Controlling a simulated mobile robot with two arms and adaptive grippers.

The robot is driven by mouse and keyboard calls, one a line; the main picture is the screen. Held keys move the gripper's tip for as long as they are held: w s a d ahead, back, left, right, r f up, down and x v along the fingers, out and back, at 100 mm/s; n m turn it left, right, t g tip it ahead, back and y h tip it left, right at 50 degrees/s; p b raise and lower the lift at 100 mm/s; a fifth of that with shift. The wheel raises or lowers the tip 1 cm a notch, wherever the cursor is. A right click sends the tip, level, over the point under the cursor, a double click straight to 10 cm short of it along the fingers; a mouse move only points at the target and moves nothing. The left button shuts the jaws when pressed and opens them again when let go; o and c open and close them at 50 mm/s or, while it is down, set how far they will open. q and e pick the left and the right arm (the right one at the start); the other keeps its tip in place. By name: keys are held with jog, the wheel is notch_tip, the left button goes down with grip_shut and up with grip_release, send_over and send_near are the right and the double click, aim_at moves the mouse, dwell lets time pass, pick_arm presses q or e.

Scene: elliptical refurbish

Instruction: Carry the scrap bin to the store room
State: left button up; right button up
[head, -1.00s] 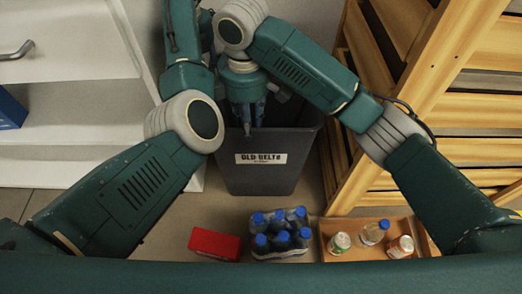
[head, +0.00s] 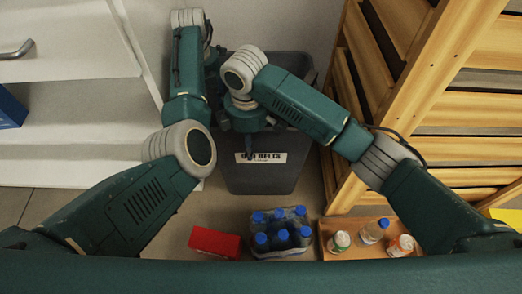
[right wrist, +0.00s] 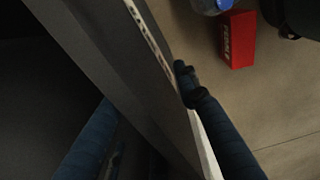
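The scrap bin (head: 262,181) is a dark grey, open-topped bin labelled "OLD BELTS", upright on the floor ahead. My right gripper (head: 249,150) points down at its front rim, partly over the label. In the right wrist view the bin's wall (right wrist: 165,85) runs between the open blue fingers, one inside the bin and one outside; gaps show beside the wall. My left gripper (head: 212,60) is by the bin's left rim, mostly hidden by my own arms, so its fingers cannot be made out. The bin's contents are hidden.
A red box (head: 214,243), a pack of blue-capped bottles (head: 281,234) and a wooden tray (head: 375,256) with bottles and a can lie in front of the bin. White shelving (head: 75,110) stands left, a slatted wooden rack (head: 440,110) close right. Something yellow (head: 508,219) shows far right.

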pick_arm(q)
jog(key=shift+f, duration=0.2)
pick_arm(e)
jog(key=shift+f, duration=0.2)
pick_arm(q)
grip_shut()
pick_arm(e)
grip_shut()
pick_arm(q)
jog(key=shift+w+r, duration=0.2)
jog(key=shift+r, duration=0.1)
pick_arm(e)
jog(key=shift+w+r, duration=0.1)
jog(key=shift+r, duration=0.2)
